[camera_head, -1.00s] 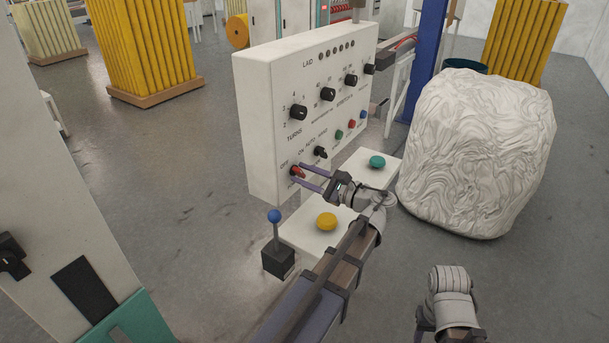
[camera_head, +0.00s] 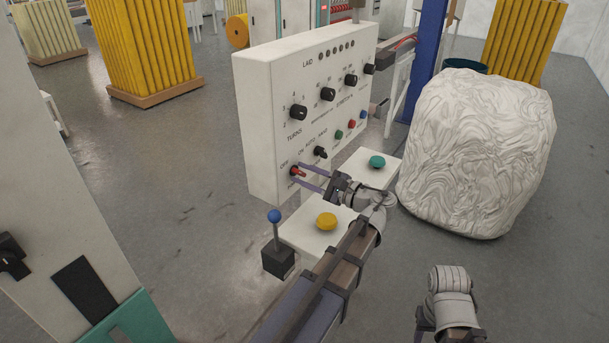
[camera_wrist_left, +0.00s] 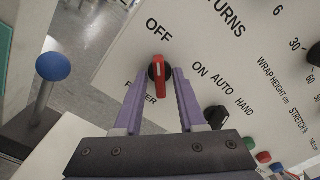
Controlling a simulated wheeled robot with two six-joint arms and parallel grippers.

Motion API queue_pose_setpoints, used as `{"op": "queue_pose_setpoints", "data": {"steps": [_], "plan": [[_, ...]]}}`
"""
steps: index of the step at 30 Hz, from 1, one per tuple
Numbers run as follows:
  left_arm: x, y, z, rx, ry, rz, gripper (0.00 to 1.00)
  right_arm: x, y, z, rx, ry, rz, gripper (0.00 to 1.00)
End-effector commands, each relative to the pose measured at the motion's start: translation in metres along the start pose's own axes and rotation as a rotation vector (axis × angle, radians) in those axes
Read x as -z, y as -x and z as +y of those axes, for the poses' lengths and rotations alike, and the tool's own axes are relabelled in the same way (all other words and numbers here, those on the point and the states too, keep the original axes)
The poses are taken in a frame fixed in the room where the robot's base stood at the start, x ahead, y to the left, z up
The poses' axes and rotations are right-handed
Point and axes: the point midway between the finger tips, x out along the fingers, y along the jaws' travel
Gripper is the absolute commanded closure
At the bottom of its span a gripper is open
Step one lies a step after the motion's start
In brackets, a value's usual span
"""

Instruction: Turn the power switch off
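The power switch is a red-handled rotary knob (camera_head: 298,172) at the lower left of the white control panel (camera_head: 262,90). In the left wrist view the knob (camera_wrist_left: 158,76) has its handle in line with the OFF label (camera_wrist_left: 159,30), with ON to its right. My left gripper (camera_head: 301,174) is in front of the panel, its two purple fingers spread on either side of the knob. In the left wrist view the fingers (camera_wrist_left: 162,85) show gaps to the handle, so the gripper is open and empty. Of my right arm only a grey link shows at the bottom; its fingers are not seen.
Below the panel, a white shelf holds a yellow button (camera_head: 326,221) and a green button (camera_head: 377,162). A blue-knobbed lever (camera_head: 274,216) stands left of the shelf. A black mode knob (camera_head: 320,152) is close to the right of the switch. A large wrapped bundle (camera_head: 477,150) stands at right.

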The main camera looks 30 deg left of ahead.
Motion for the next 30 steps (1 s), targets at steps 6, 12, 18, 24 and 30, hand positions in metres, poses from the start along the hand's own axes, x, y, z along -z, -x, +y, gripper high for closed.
{"op": "queue_pose_setpoints", "data": {"steps": [6,12,18,24,30], "plan": [[0.0,0.0,0.001,-0.002,0.0,0.001,0.54,0.0,0.0,0.0,0.0,0.0,0.0,0.5],[0.001,0.008,0.0,0.001,0.0,0.002,0.54,0.0,0.0,0.0,0.0,0.0,0.0,0.5],[0.001,0.041,0.0,0.002,0.0,0.004,0.54,0.0,0.0,0.0,0.0,0.0,0.0,0.5],[0.001,0.068,0.0,0.0,0.0,0.002,0.54,0.0,0.0,0.0,0.0,0.0,0.0,0.5],[0.0,0.079,0.001,-0.002,0.0,0.001,0.54,0.0,0.0,0.0,0.0,0.0,0.0,0.5]]}}
